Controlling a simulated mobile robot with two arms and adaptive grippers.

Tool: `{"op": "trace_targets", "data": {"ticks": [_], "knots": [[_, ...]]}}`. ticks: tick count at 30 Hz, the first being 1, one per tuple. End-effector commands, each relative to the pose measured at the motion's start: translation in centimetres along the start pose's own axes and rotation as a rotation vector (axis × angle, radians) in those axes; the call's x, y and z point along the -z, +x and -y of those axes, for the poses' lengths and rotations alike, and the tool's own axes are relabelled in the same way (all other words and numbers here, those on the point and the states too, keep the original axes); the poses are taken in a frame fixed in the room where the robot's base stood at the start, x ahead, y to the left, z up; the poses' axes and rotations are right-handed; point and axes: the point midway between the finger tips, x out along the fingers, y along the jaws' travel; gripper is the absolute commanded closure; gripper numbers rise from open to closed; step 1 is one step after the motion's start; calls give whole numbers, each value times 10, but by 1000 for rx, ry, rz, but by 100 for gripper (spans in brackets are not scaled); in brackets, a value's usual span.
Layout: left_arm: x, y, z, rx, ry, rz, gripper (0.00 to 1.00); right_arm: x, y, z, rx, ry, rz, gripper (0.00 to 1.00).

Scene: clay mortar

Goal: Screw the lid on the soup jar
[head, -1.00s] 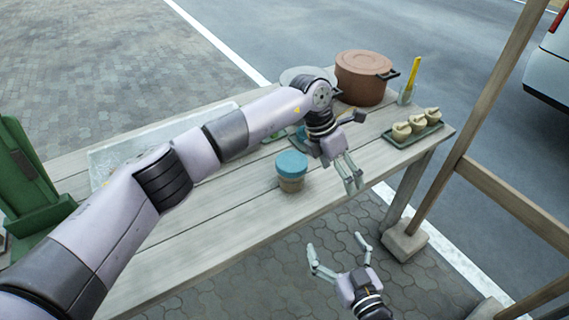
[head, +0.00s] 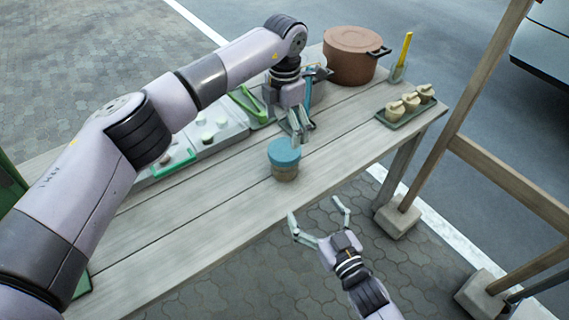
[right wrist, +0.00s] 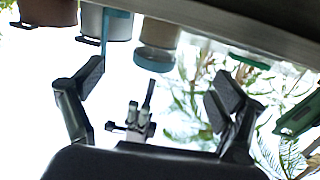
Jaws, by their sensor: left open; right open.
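The soup jar (head: 285,173) stands upright near the table's front edge, with a teal lid (head: 284,151) on top. I cannot tell how tightly the lid sits. In the right wrist view, the picture is upside down and the jar (right wrist: 160,33) hangs from the top with its lid (right wrist: 154,60) lower. My left gripper (head: 302,138) is open, pointing down just behind and right of the lid, apparently apart from it. My right gripper (head: 315,208) is open and empty off the table's front edge, its fingers pointing toward the jar.
A brown pot (head: 350,58) stands at the back right, with a glass holding a yellow utensil (head: 403,58) beside it. A green tray (head: 386,119) with several small pale items is at the right end. Trays lie behind my left arm. The table (head: 215,212) left of the jar is clear.

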Motion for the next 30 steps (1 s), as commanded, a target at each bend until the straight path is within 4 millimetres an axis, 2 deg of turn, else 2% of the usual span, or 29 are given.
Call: {"op": "trace_targets", "data": {"ticks": [18,24,30], "knots": [[0,0,0,1,0,1,11,2,122,0,0,-1,-3,10],[0,0,0,1,0,1,11,1,147,0,0,0,-2,10],[0,0,0,1,0,1,11,1,157,0,0,0,-1,10]]}}
